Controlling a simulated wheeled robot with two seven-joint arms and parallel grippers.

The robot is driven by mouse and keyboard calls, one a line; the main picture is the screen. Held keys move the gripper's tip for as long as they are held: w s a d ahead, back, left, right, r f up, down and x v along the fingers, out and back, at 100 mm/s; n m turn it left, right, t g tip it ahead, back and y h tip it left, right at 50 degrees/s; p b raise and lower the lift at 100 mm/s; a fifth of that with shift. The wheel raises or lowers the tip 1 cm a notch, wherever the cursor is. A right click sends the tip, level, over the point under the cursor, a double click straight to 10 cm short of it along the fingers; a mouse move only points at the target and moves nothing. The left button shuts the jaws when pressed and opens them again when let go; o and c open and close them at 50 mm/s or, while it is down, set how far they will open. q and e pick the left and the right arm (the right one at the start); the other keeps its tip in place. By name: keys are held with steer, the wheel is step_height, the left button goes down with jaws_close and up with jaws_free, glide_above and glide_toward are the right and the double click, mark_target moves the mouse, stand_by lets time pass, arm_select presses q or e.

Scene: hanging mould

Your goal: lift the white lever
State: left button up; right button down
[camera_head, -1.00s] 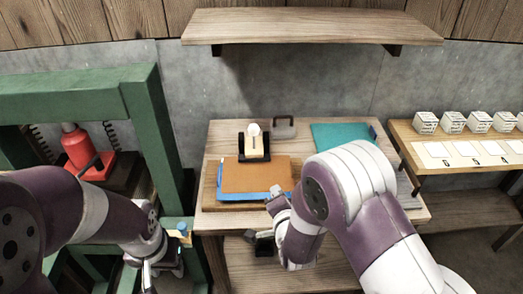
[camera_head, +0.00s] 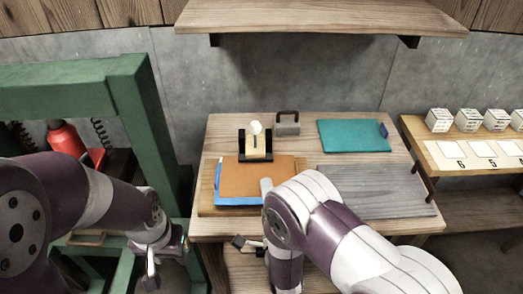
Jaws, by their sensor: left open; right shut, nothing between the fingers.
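The white lever, as far as I can tell, is the small piece with a round white knob (camera_head: 256,128). It stands upright in a black bracket (camera_head: 242,146) with a pale wooden block, at the back left of the wooden table. My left gripper (camera_head: 160,262) is open and low at the left, beside the green frame and well apart from the lever. My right gripper (camera_head: 245,242) is shut and empty, low at the table's front edge. My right forearm partly hides it. Neither gripper touches the lever.
A brown board on a blue clipboard (camera_head: 238,201) lies in front of the lever. A grey padlock-shaped piece (camera_head: 288,128) stands beside it. A teal clipboard (camera_head: 353,136) and grey ribbed mat (camera_head: 390,198) lie right. A green frame (camera_head: 133,110) stands left; a shelf (camera_head: 320,18) hangs above.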

mark_target(256, 132)
steer(key=p+x, duration=0.1)
steer(key=x, duration=0.5)
steer(key=p+x, duration=0.1)
steer(key=x, duration=0.5)
steer(key=shift+r, duration=0.25)
steer(key=shift+w+a, duration=0.1)
steer(key=shift+w, duration=0.45)
steer(key=shift+r+p, duration=0.1)
steer(key=shift+p, duration=0.2)
